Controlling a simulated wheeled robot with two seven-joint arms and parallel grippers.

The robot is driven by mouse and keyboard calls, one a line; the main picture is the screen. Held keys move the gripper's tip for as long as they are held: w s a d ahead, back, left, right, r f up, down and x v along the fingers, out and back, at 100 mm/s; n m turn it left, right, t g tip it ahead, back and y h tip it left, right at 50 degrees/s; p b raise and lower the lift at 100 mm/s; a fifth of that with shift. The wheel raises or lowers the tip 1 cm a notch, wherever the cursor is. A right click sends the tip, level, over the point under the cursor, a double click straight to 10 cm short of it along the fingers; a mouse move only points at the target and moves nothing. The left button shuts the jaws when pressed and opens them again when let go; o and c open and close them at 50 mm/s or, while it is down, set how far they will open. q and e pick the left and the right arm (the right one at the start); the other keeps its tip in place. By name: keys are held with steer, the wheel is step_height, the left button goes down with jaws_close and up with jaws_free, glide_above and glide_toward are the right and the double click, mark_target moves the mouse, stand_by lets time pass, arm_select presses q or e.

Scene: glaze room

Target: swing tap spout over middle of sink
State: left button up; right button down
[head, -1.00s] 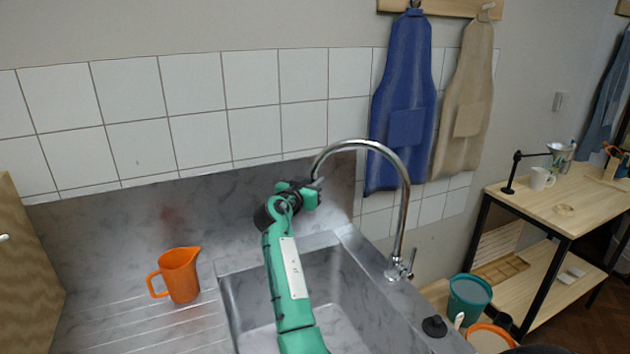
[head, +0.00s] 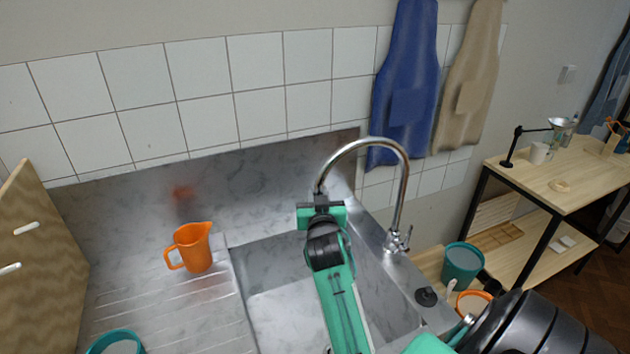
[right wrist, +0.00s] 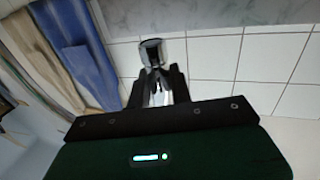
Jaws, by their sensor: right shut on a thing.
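The chrome tap (head: 404,190) stands on the right rim of the grey sink (head: 285,315), and its curved spout arches to the left. My right gripper (head: 321,207) is shut on the end of the spout, and the fingers hide the tip. In the right wrist view, the spout end (right wrist: 152,52) sits between the fingers of the gripper (right wrist: 155,88). In the head view, the spout end shows against the splashback, high above the basin; its exact place over the basin is hard to tell. My left gripper is not in view.
An orange jug (head: 193,248) stands on the drainer left of the sink. A teal container (head: 117,342) shows at the bottom left. A black stopper (head: 426,296) lies on the right rim. Blue (head: 405,90) and beige (head: 468,80) aprons hang behind the tap.

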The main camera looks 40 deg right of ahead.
steer(key=shift+s+a, duration=0.3)
steer(key=shift+s, duration=0.55)
steer(key=c, duration=1.3)
jaws_free()
